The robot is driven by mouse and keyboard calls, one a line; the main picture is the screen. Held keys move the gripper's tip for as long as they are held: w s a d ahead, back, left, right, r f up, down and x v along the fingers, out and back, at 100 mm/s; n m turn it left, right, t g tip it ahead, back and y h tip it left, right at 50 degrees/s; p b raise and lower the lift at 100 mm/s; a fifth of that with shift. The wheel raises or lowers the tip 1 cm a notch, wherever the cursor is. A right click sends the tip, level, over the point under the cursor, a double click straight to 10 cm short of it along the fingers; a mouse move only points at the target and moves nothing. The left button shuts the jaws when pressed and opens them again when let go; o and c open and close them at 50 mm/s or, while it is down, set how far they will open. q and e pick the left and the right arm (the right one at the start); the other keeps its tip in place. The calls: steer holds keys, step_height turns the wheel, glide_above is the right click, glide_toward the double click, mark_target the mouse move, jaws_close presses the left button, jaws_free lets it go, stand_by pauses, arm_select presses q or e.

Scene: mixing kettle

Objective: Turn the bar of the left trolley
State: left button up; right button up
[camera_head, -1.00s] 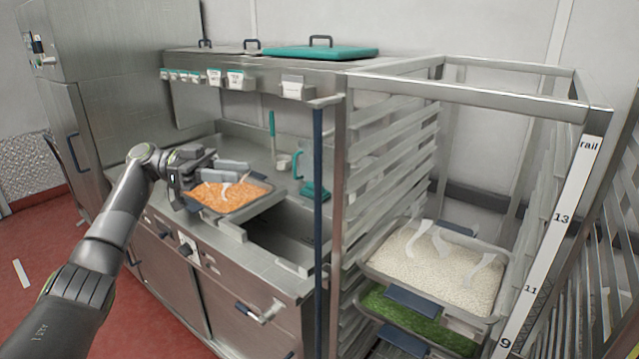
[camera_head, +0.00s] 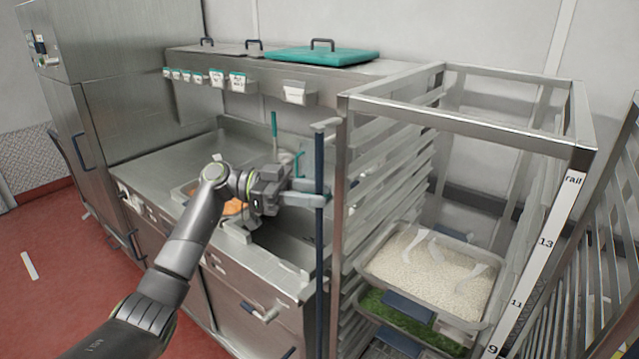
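The left trolley (camera_head: 343,200) is a tall steel rack with a dark blue vertical bar (camera_head: 319,255) on its front left side. The bar's upper end bends into a short grey piece at the frame's top corner. My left gripper (camera_head: 318,193) is at the upper part of the bar. One finger lies behind the bar and the other in front, in the picture. I cannot tell whether the fingers press on it. My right gripper is not in view.
A tray of white grains (camera_head: 435,275) and a tray of green bits (camera_head: 395,318) sit low in the trolley. An orange-filled tray (camera_head: 232,208) on the steel counter (camera_head: 160,160) is partly hidden by my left arm. Another rack (camera_head: 605,270) stands at right.

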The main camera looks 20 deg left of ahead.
arm_select(q)
steer(key=shift+d, duration=0.65)
jaws_close()
